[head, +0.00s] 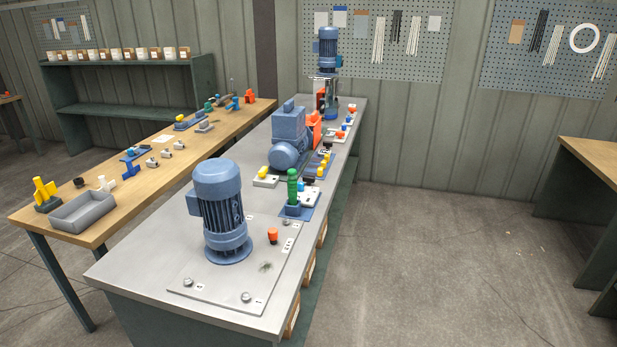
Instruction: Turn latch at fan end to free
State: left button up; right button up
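A blue finned motor (222,212) stands upright on a flat grey plate (215,285) at the near end of the metal bench. Small silver fasteners sit on the plate's near edge, one at the left (188,282) and one at the right (246,297), with small white labels beside them. An orange-topped knob (272,234) stands right of the motor. A larger blue machine (289,135) with an orange part lies farther back. I cannot tell which part is the latch at the fan end. Neither of my grippers is in view.
The metal bench (130,268) also carries a green post (292,188) and several small coloured fittings along its right edge. A wooden table (100,228) at left holds a grey tray (82,211) and loose parts. The floor right of the bench is clear.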

aim_at(307, 179)
jog(key=i+l, duration=0.45)
jog(key=l, duration=0.25)
jog(key=i+l+u, duration=0.1)
jog(key=i+l, duration=0.15)
jog(key=l, duration=0.15)
jog(key=i+l, duration=0.2)
jog(key=l, duration=0.15)
